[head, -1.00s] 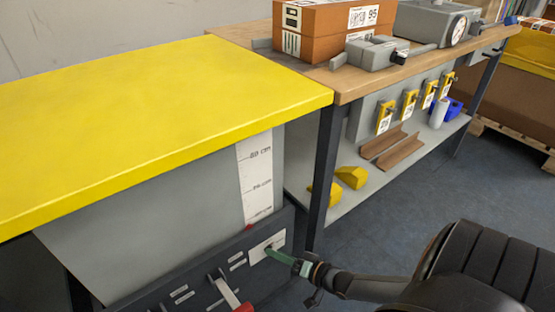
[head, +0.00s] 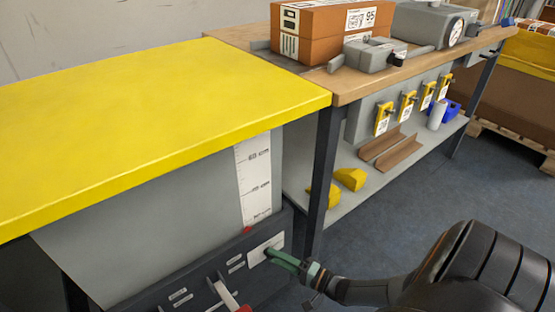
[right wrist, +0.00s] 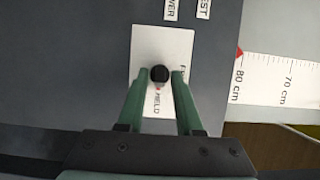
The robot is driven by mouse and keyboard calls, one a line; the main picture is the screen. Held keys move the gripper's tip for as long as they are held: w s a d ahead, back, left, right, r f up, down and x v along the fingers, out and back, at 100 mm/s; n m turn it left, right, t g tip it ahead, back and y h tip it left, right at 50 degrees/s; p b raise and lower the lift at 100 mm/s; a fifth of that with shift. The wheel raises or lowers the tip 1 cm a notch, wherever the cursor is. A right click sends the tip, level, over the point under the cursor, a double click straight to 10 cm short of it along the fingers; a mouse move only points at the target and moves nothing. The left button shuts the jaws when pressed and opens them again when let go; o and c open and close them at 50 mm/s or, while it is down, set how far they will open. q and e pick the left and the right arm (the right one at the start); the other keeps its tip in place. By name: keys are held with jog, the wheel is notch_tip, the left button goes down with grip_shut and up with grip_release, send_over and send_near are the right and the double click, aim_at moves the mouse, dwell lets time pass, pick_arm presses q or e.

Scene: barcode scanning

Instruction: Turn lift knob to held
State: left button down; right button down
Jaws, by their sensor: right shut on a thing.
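The lift knob (right wrist: 160,73) is a small round black knob on a white label plate (right wrist: 148,45) in the right wrist view. The plate also shows in the head view (head: 257,252), on the dark panel below the yellow lift table. The word HELD is printed beside the knob, and a small red mark shows on that side; another word is partly hidden by a finger. My right gripper (right wrist: 161,75) has its green fingers on both sides of the knob, shut on it. It also shows in the head view (head: 273,254). My left gripper is not in view.
The dark panel (head: 190,285) carries a lever with a red end (head: 230,297). A cm scale (head: 255,180) runs above it. The yellow tabletop (head: 150,120) overhangs the panel. A wooden workbench with a box (head: 335,25) stands behind. Floor at right is open.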

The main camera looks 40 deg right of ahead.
dwell(0.5)
jog(key=c, duration=0.9)
grip_release()
jog(key=p+v, duration=0.1)
jog(key=v, duration=1.1)
jog(key=shift+s+d, duration=0.1)
jog(key=shift+s, duration=0.15)
jog(key=shift+s, duration=0.1)
